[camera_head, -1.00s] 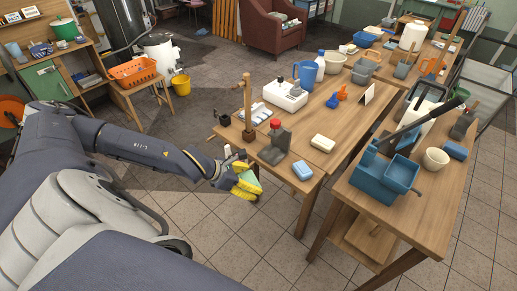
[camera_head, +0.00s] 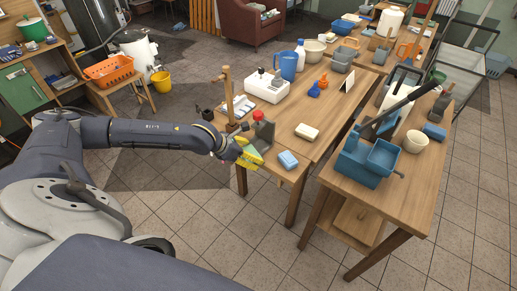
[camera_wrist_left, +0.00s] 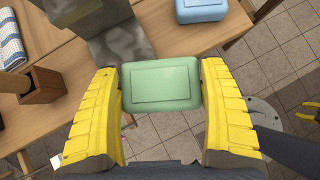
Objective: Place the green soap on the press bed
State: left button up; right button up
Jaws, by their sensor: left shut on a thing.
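My left gripper (camera_head: 250,156) is shut on the green soap (camera_wrist_left: 162,84), a pale green rounded block held between its yellow fingers (camera_wrist_left: 98,112). In the head view the gripper hangs at the near left edge of the middle table, beside a grey block with a red top (camera_head: 262,132). In the wrist view this block (camera_wrist_left: 115,45) lies just ahead of the soap. A blue press-like device (camera_head: 366,160) with a long dark lever stands on the right table. I cannot tell which of these has the press bed. A yellow part at the wrist view's right edge may be my right gripper (camera_wrist_left: 308,118).
A blue soap (camera_head: 288,159) and a cream soap (camera_head: 307,132) lie on the middle table (camera_head: 285,137). A wooden post (camera_head: 227,95) stands close behind the gripper. A white machine (camera_head: 265,87) is farther back. A gap separates the middle and right tables.

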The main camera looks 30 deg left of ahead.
aim_at(258, 148)
pick_arm(q)
jog(key=w, duration=0.5)
jog(key=shift+d, duration=0.3)
jog(key=shift+f, duration=0.7)
jog(key=shift+f, duration=0.15)
jog(key=o, duration=1.3)
jog(key=v, duration=1.2)
jog(key=shift+s, duration=0.1)
